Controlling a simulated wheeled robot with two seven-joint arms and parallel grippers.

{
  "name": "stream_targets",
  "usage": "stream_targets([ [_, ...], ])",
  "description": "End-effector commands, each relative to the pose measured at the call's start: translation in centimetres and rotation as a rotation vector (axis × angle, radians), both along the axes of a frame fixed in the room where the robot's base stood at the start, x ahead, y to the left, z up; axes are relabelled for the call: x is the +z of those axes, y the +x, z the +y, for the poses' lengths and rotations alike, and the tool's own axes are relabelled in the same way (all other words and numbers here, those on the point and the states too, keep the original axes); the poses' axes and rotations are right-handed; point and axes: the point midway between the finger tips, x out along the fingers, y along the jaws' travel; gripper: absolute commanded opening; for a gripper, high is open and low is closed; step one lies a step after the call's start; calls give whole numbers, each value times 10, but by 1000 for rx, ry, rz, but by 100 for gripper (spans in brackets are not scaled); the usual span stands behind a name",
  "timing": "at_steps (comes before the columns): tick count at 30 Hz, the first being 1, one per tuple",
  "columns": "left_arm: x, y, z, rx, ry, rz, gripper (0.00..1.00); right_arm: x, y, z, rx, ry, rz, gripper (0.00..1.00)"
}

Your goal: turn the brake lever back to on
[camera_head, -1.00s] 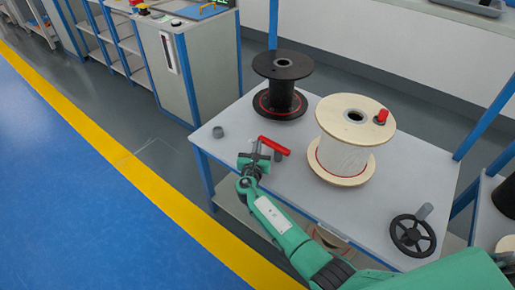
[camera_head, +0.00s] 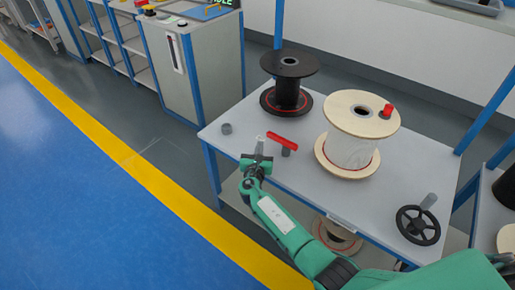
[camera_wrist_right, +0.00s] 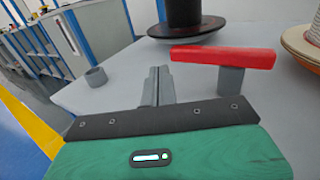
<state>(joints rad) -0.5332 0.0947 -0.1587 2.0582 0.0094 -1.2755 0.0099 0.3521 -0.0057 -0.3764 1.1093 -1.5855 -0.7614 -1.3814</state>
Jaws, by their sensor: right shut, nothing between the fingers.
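The red brake lever (camera_head: 281,141) sits on a short grey post on the grey table, and it lies roughly across the picture. In the right wrist view the red lever (camera_wrist_right: 222,57) is to the right of the fingers, with its left end just beyond and beside the tips. My right gripper (camera_head: 260,144) is shut and empty at the table's front edge, left of the lever's post. Its closed fingers (camera_wrist_right: 159,82) show in the right wrist view, apart from the lever. My left gripper is out of view.
A black spool (camera_head: 289,65) stands behind the lever, and a pale wooden spool (camera_head: 350,150) with a red knob stands to the right. A small grey ring (camera_head: 227,128) lies to the left. A black handwheel (camera_head: 418,225) is at the table's right front.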

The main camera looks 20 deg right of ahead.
Motion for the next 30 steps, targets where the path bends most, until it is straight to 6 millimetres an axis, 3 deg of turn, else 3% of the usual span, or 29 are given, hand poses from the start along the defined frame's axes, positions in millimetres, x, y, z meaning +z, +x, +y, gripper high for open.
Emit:
stream_targets([
  [16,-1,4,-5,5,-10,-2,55,-1,-55,72,3,1,2,0],
  [30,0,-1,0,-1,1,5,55,-2,-62,80,1,-1,3,0],
])
